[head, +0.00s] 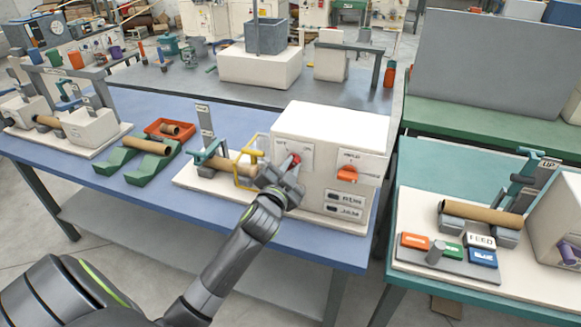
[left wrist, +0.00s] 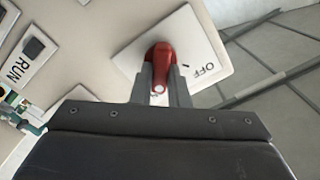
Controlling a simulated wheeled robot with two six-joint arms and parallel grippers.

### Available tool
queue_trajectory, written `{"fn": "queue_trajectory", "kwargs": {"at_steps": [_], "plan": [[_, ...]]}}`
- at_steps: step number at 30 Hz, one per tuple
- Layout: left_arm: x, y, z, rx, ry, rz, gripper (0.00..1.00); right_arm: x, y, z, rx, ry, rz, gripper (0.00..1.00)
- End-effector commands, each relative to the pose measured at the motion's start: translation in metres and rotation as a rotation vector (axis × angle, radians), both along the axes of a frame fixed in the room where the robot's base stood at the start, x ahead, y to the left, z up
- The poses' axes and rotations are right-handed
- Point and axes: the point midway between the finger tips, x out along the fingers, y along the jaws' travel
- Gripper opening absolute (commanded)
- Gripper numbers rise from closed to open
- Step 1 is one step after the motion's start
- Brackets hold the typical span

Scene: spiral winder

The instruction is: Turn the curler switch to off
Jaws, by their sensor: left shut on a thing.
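The curler switch is a red knob (head: 296,158) on a white label plate (head: 306,150) on the front of a cream machine box (head: 330,130). In the left wrist view the red knob (left wrist: 160,58) stands between the fingers of my left gripper (left wrist: 160,92), which is shut on it. The word OFF shows on the plate (left wrist: 204,69) to the right of the knob; the other marking is hidden behind the fingers. In the head view my left gripper (head: 292,176) covers part of the switch. I cannot tell which marking the knob points at. My right gripper is not in view.
An orange switch (head: 347,174) sits right of the red knob, above dark indicators marked RUN and JAM (head: 345,211). A yellow handle (head: 245,168) stands close left of my gripper. A green stand (head: 140,160) holds a cardboard tube. A teal table (head: 420,180) is at right.

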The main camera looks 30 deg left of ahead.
Motion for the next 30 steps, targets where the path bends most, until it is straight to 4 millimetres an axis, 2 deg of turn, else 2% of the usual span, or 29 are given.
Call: {"fn": "queue_trajectory", "kwargs": {"at_steps": [11, 30], "plan": [[0.0, 0.001, -0.001, -0.142, -0.031, 0.001, 0.0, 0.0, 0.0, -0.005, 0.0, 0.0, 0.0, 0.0], [-0.001, 0.005, 0.0, -0.716, -0.162, 0.002, 0.0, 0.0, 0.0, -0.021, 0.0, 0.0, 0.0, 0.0]]}}
